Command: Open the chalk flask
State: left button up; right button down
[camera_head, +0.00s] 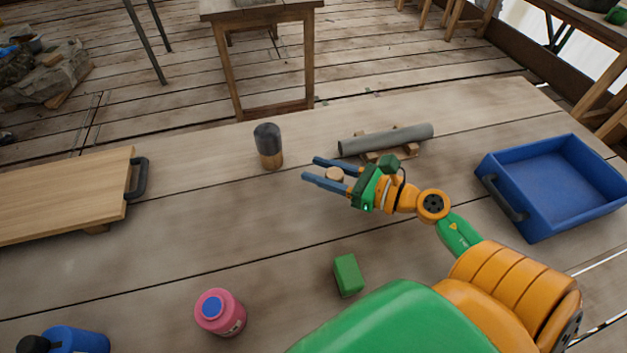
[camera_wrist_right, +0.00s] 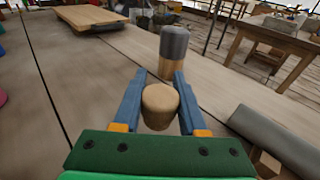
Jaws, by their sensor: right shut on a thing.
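My right gripper (camera_head: 308,168) is over the middle of the table, fingers pointing left. It is shut on a small rounded wooden piece (camera_head: 335,174), which also shows between the blue fingers in the right wrist view (camera_wrist_right: 159,105). A cylinder with a dark grey top and wooden lower part (camera_head: 268,146) stands upright just beyond the fingertips, apart from them; it also shows in the wrist view (camera_wrist_right: 173,52). A pink bottle with a blue cap (camera_head: 220,313) stands at the front. I cannot tell which container is the chalk flask. My left gripper is out of view.
A grey rod (camera_head: 386,139) rests on wooden supports behind my right gripper. A blue tray (camera_head: 583,205) is at the right, a wooden board with a dark handle (camera_head: 62,192) at the left. A green block (camera_head: 348,274) and a blue bottle (camera_head: 78,341) are in front. The table's middle-left is clear.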

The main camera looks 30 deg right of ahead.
aim_at(317, 192)
jog(key=f, duration=0.2)
jog(key=w+f+b, duration=0.1)
jog(key=f, duration=0.1)
jog(key=shift+w+f, duration=0.1)
jog(key=shift+w, duration=0.1)
jog(key=shift+f, duration=0.3)
jog(key=shift+f+b, duration=0.6)
jog(key=shift+s, duration=0.1)
jog(key=c, duration=0.5)
grip_release()
jog(key=shift+o, duration=0.2)
jog(key=shift+f, duration=0.1)
jog(key=shift+a, duration=0.1)
